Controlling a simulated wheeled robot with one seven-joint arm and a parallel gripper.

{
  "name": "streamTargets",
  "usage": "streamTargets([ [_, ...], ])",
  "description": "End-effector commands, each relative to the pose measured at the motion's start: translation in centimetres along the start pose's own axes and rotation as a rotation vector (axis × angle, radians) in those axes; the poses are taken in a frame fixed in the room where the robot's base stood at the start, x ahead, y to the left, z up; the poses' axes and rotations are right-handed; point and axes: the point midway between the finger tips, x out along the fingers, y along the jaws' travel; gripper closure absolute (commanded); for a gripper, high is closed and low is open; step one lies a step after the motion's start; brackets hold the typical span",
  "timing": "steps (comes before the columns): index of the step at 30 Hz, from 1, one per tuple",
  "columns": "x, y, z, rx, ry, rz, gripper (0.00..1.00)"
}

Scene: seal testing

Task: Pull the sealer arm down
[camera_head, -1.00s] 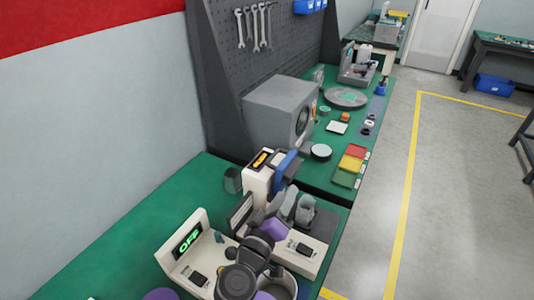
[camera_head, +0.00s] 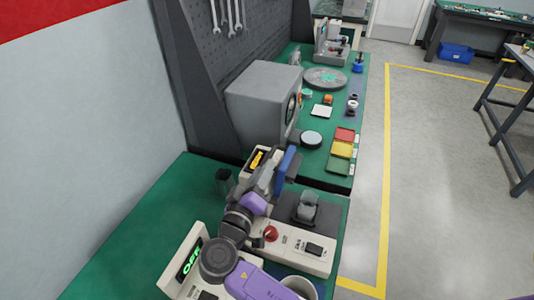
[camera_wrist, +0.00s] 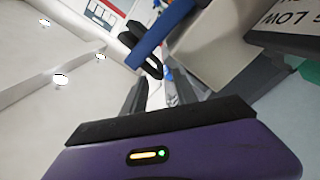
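The sealer stands on the green bench, with a pale base (camera_head: 290,243) that carries a red knob (camera_head: 271,233) and a black switch. Its arm has a blue bar (camera_head: 286,166), which is raised at the back of the sealer. My gripper (camera_head: 268,178) is right beside the blue bar, to its left. In the wrist view the blue bar (camera_wrist: 168,28) slants close by the dark fingertips (camera_wrist: 141,50). Whether the fingers touch it or close on it cannot be told.
A device with a green "OFF" display (camera_head: 188,260) stands at front left, partly behind my arm. A grey box-shaped machine (camera_head: 262,100) stands behind the sealer. Red, yellow and green trays (camera_head: 341,150) lie farther right.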

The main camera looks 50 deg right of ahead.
Motion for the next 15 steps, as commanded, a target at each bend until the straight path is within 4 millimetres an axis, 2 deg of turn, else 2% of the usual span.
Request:
streamTargets([
  [3, 2.0, 0.3, -0.1, -0.001, -0.003, 0.002, 0.66],
  [9, 4.8, 0.2, -0.1, 0.001, -0.002, 0.002, 0.66],
  [15, 6.0, 0.1, -0.1, 0.0, 0.0, -0.001, 0.66],
])
